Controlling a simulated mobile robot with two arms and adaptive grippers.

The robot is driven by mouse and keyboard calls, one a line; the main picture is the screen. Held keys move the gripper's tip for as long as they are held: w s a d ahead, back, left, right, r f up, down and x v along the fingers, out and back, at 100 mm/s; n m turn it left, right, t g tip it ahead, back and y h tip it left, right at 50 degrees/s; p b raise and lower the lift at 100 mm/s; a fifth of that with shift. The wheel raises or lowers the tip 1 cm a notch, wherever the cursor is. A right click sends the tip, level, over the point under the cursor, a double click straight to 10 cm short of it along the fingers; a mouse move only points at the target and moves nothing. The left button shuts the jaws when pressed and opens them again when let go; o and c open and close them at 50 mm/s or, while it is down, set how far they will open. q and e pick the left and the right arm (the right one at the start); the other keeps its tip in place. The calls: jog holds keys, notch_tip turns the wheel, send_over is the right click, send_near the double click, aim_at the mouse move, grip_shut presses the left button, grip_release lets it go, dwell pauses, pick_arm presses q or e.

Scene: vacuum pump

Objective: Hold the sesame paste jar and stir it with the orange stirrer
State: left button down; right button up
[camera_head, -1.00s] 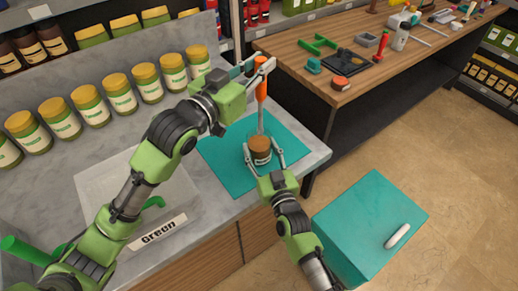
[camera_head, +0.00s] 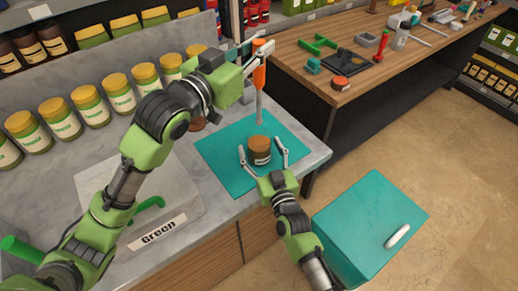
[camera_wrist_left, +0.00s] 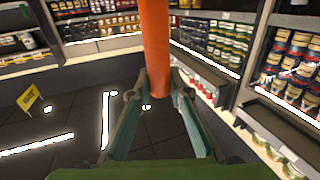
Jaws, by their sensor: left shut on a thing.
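The sesame paste jar (camera_head: 260,153), small with a brown top, stands upright on the teal mat (camera_head: 222,165). My left gripper (camera_head: 259,50) is shut on the orange handle of the stirrer (camera_head: 259,76) and holds it upright. The stirrer's grey lower end hangs above the jar, apart from it. The orange handle also fills the middle of the left wrist view (camera_wrist_left: 156,80), between the fingers. My right gripper (camera_head: 263,153) is open, with one finger on each side of the jar and a visible gap to it.
A row of yellow-lidded jars (camera_head: 83,110) stands along the back of the counter. A brown object (camera_head: 198,124) is partly hidden behind my left arm. A wooden tool table (camera_head: 300,47) is beyond; a teal cabinet (camera_head: 370,225) is at right.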

jog(key=v, duration=1.2)
